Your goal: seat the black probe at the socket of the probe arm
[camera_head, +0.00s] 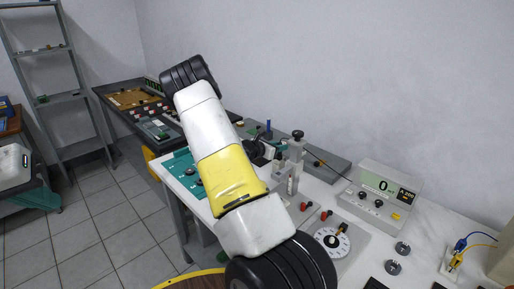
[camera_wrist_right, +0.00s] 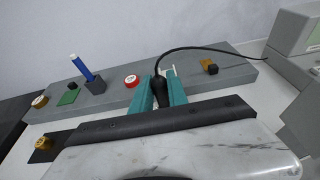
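The black probe (camera_wrist_right: 159,93) shows in the right wrist view between the two teal fingers of my right gripper (camera_wrist_right: 162,80), which is shut on it. A black cable runs from the probe's top to the right. In the head view the right gripper (camera_head: 277,151) is small and partly hidden behind the white and yellow arm. The grey stand that looks like the probe arm (camera_head: 290,167), with a black knob on top, is just beside it. Its socket cannot be made out, nor whether the probe touches it. My left gripper is not in view.
A long grey tray (camera_wrist_right: 216,80) holds a blue pen-like stick (camera_wrist_right: 84,66), a red ring (camera_wrist_right: 131,81) and other small parts. A meter box (camera_head: 382,192) reading 0 and a dial panel (camera_head: 350,250) stand to the right. A teal mat (camera_head: 180,168) lies left.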

